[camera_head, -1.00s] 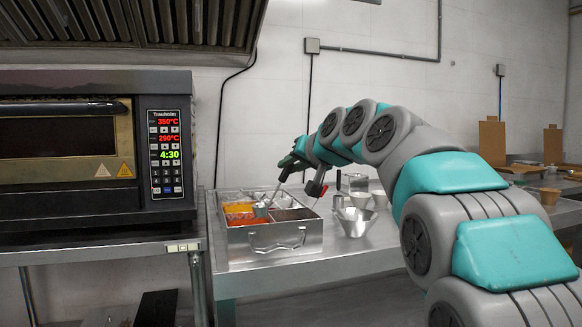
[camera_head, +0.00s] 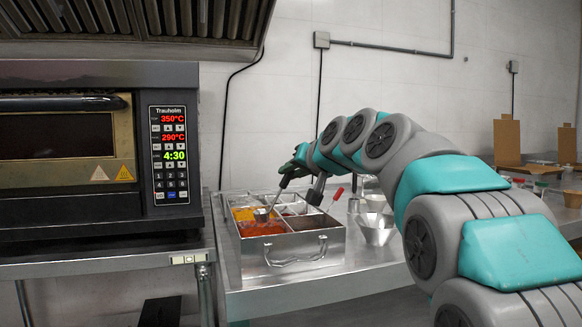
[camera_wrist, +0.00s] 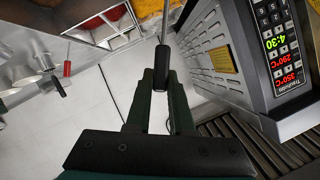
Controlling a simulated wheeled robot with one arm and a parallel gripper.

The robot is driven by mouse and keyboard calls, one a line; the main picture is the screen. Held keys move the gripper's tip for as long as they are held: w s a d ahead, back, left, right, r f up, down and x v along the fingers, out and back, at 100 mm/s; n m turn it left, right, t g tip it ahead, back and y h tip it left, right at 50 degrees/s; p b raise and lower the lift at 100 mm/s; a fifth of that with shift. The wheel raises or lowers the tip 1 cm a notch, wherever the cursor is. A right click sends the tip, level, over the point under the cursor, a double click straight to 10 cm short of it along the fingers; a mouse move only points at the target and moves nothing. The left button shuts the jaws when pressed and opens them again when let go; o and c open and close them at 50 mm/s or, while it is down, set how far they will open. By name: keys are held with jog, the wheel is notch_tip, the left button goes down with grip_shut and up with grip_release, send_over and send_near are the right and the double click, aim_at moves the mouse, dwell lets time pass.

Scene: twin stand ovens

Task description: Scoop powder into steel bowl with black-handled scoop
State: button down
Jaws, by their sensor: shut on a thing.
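My gripper (camera_head: 290,172) is shut on the black handle of a scoop (camera_wrist: 162,62). The scoop's steel head (camera_head: 262,214) is down at the divided metal tray (camera_head: 305,250), by the yellow powder (camera_head: 242,213) and near the orange-red powder (camera_head: 262,229). I cannot tell how deep the head sits or whether it holds powder. The wrist view shows the gripper's fingers (camera_wrist: 160,88) around the handle; the head is out of that frame. A flared steel bowl (camera_head: 375,232) stands on the table to the right of the tray.
The oven (camera_head: 95,150) stands close on the left. Another black handle (camera_head: 316,188) and a red handle (camera_head: 336,198) rise by the tray's right side. More vessels stand behind the bowl. The steel table (camera_head: 300,283) is bare in front of the tray.

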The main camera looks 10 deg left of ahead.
jog(key=shift+m, duration=0.3)
jog(key=shift+s+a+f+b, duration=0.15)
jog(key=shift+f+b, duration=0.95)
jog(key=shift+f, duration=0.75)
jog(key=shift+w+a+f+b, duration=0.1)
jog(key=shift+f+b, duration=0.95)
jog(key=shift+f, duration=0.8)
jog(key=shift+s+r+p, duration=0.1)
jog(key=shift+r+p, duration=0.8)
jog(key=shift+r, duration=0.5)
jog(key=shift+y, duration=0.3)
jog(key=shift+d+r+p, duration=0.2)
jog(key=shift+r+p, duration=1.2)
jog(key=shift+r, duration=0.7)
jog(key=shift+w+d+r, duration=0.15)
jog(key=shift+w+r, duration=0.05)
jog(key=shift+r, duration=0.6)
